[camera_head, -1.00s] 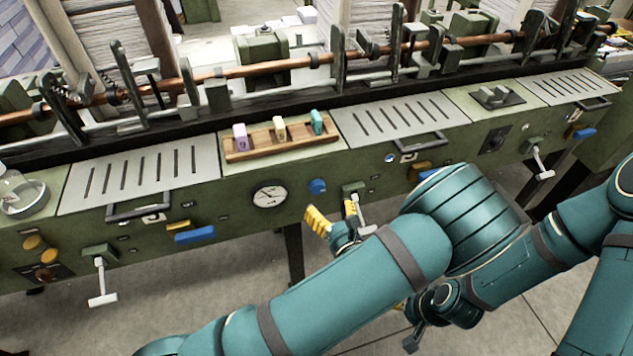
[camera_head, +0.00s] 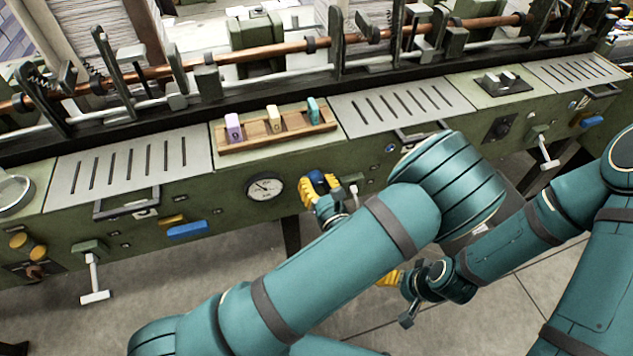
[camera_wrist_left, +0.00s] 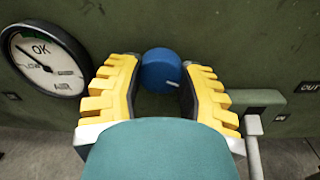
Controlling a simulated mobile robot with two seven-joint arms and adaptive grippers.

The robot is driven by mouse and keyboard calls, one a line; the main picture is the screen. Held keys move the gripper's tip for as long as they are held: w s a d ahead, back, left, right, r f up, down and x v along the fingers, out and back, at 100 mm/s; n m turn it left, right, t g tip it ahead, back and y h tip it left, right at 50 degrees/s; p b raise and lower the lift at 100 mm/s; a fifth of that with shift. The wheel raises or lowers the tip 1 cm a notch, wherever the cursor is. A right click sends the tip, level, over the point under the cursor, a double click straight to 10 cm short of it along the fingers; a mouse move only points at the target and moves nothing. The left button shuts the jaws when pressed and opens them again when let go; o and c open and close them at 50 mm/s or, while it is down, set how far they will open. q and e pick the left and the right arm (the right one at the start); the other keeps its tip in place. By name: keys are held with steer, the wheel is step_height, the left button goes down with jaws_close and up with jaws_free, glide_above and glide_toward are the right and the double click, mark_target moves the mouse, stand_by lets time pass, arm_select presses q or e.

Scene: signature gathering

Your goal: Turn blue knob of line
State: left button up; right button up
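The round blue knob (camera_wrist_left: 161,70), with a white mark, is on the green machine front. In the left wrist view it sits between the two yellow fingers of my left gripper (camera_wrist_left: 162,76). The fingers are apart, one on each side of the knob. I cannot tell whether they touch it. In the head view my left gripper (camera_head: 320,185) is at the panel, right of the gauge, and mostly hides the knob. My right gripper (camera_head: 390,278) shows only as a bit of yellow behind my left arm, low in front of the machine.
A round gauge (camera_head: 265,187) marked OK and AIR is left of the knob. A lever (camera_wrist_left: 254,140) stands close to the right finger. A wooden tray (camera_head: 278,138) with coloured blocks lies above. Blue handles (camera_head: 188,230) stick out along the panel.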

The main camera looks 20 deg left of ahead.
arm_select(q)
steer(key=m+p, duration=0.2)
steer(key=shift+r+p, duration=0.1)
steer(key=shift+p, duration=0.2)
steer(key=shift+m+p, duration=1.3)
steer(key=shift+m, duration=0.6)
steer(key=o, duration=1.2)
steer(key=shift+f, duration=0.2)
steer(key=shift+v, duration=3.7)
